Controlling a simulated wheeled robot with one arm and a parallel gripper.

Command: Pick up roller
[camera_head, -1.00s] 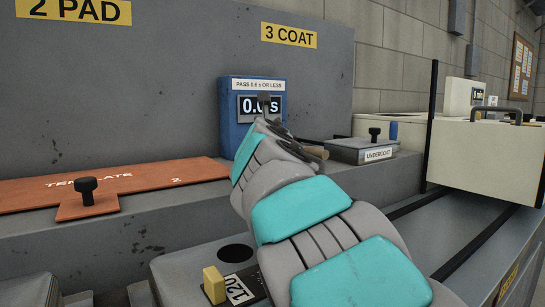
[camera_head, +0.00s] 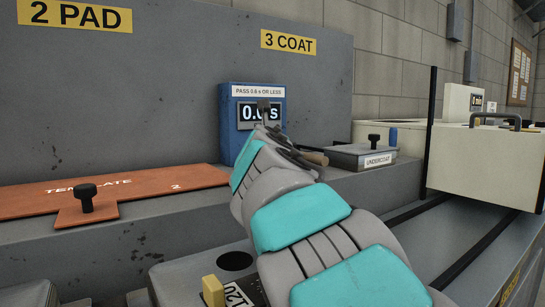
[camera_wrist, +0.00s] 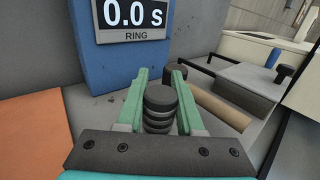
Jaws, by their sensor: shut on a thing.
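My gripper (camera_wrist: 160,100) has its two green fingers on either side of an upright black ribbed grip (camera_wrist: 160,112) and is shut on it. The grip's round black top also shows in the head view (camera_head: 264,105), in front of the blue timer box. A tan roller cylinder (camera_wrist: 221,107) lies just right of the fingers; it also shows in the head view (camera_head: 314,158), beside my wrist. A thin black rod (camera_wrist: 198,67) runs near the roller. How the grip joins the roller is hidden by the right finger.
The blue timer box (camera_head: 225,130) reading 0.0 s stands close behind my gripper. A grey UNDERCOAT tray (camera_head: 361,151) with a black knob is to the right. An orange template (camera_head: 130,188) lies left, and a cream box (camera_head: 480,160) stands far right.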

